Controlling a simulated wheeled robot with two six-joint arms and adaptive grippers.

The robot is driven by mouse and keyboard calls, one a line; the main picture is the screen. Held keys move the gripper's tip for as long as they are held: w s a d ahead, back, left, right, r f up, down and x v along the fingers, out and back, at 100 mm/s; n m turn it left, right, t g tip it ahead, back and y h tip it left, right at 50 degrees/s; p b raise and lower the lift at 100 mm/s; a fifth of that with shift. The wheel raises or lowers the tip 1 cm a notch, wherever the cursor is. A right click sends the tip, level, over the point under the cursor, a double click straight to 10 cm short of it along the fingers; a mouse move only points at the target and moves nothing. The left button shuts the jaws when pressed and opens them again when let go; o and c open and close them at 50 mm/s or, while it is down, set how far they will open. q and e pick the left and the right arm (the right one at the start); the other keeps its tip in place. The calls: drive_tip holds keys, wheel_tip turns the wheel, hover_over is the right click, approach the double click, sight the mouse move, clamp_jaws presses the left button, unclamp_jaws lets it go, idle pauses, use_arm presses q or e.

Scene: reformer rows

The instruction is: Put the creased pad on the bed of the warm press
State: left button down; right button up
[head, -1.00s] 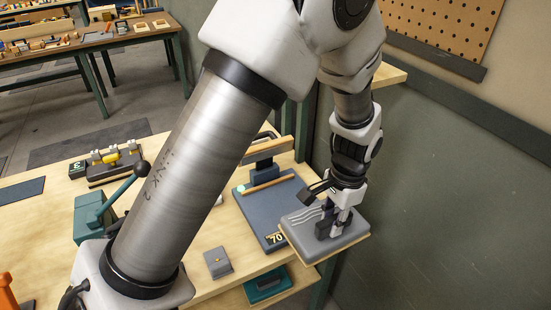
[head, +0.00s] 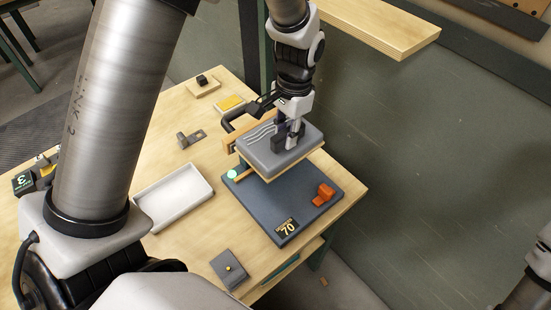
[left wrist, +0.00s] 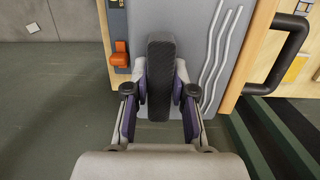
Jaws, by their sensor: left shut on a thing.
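The creased pad (head: 268,150) is a grey slab with pale wavy lines, a wooden underside and a dark upright grip block. My left gripper (head: 288,140) is shut on that block. The wavy lines and grip block also show in the left wrist view (left wrist: 198,75). The pad hangs over the back part of the warm press's dark blue bed (head: 272,208), seemingly a little above it. The bed carries a "70" label at its front corner and a lit pale green dot at its left corner. My right gripper is out of view.
An orange block (head: 324,194) sits on the bed's right part, beside the pad. A black handle (head: 240,117) and wooden bar stand behind the pad. A white tray (head: 173,196), a grey block with a yellow knob (head: 229,268) and a metal bracket (head: 191,138) lie left.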

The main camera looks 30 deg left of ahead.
use_arm(q)
drive_tip(key=f, duration=0.2)
drive_tip(key=d+f, duration=0.1)
drive_tip(key=f, duration=0.1)
drive_tip(key=shift+s+d+p, duration=0.15)
drive_tip(key=shift+s+p, duration=0.05)
drive_tip(key=shift+p, duration=0.2)
drive_tip(key=f, duration=0.3)
drive_tip(key=f+p, duration=0.1)
drive_tip(key=f, duration=0.3)
drive_tip(key=f+p, duration=0.1)
drive_tip(key=f, duration=0.2)
drive_tip(key=shift+w+a+f, duration=0.15)
drive_tip(key=shift+a+f, duration=0.1)
drive_tip(key=shift+a, duration=0.05)
drive_tip(key=shift+w+a+f, duration=0.15)
drive_tip(key=c, duration=1.1)
unclamp_jaws()
drive_tip(key=shift+o, duration=0.6)
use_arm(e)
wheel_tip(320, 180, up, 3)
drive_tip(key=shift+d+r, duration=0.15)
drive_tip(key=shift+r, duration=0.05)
